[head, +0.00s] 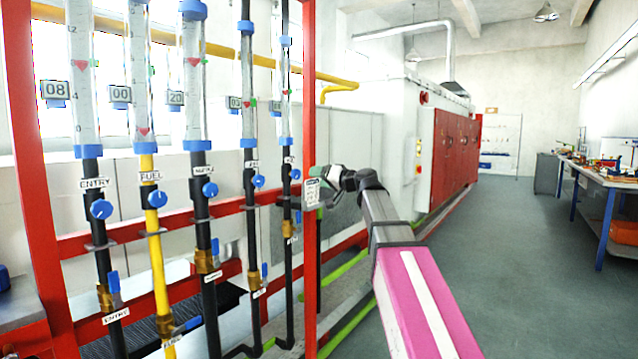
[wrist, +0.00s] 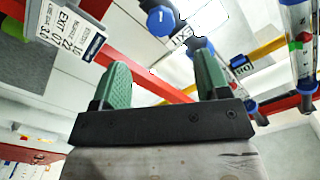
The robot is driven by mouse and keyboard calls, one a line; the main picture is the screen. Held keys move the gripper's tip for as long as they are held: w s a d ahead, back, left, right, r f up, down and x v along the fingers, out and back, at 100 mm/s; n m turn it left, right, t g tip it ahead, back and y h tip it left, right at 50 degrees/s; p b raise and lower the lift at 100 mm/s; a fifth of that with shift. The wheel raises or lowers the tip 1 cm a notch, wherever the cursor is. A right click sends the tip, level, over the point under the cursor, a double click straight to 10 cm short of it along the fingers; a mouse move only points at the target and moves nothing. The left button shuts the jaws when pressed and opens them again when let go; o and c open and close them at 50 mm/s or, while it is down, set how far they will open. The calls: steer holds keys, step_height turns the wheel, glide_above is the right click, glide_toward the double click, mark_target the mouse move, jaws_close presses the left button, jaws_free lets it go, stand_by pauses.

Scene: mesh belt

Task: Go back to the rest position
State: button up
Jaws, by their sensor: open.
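My gripper (head: 328,176) is at the end of my outstretched arm in the head view, beside the right red post of the pipe rack (head: 309,90). In the wrist view its two green fingers (wrist: 163,72) stand wide apart with nothing between them. A white printed tag (wrist: 70,30) hangs just left of the fingers in the wrist view. It also shows as a small pale plate (head: 311,193) at the red post in the head view. I cannot tell whether a finger touches it. A blue valve knob (wrist: 161,20) shows beyond the fingers.
Several vertical pipes with gauges, blue knobs and valves fill the left, including a yellow fuel pipe (head: 154,220). A red and white oven (head: 450,150) stands behind. A workbench (head: 600,178) is at the right. The grey floor (head: 510,260) between is clear.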

steer(key=s+d+f+m+g+h, duration=0.1)
steer(key=s+d+f+g+h, duration=0.15)
steer(key=f, duration=0.95)
steer(key=s+d+f+g+h, duration=0.1)
steer(key=s+f+h, duration=0.15)
steer(key=f, duration=0.95)
steer(key=s+d+f+m+g+h, duration=0.1)
steer(key=s+f+g+h, duration=0.15)
steer(key=f, duration=0.85)
steer(key=s+d+f+g+h, duration=0.2)
steer(key=s+d+f, duration=0.3)
steer(key=s+f, duration=0.4)
steer(key=s+d+f+m+g+h, duration=0.1)
steer(key=s+d+f+g+h, duration=0.2)
steer(key=s+f, duration=0.7)
step_height(320, 180, down, 5)
steer(key=shift+s+d+r+h, duration=0.2)
steer(key=shift+s+d+h, duration=0.1)
steer(key=shift+d+h, duration=0.6)
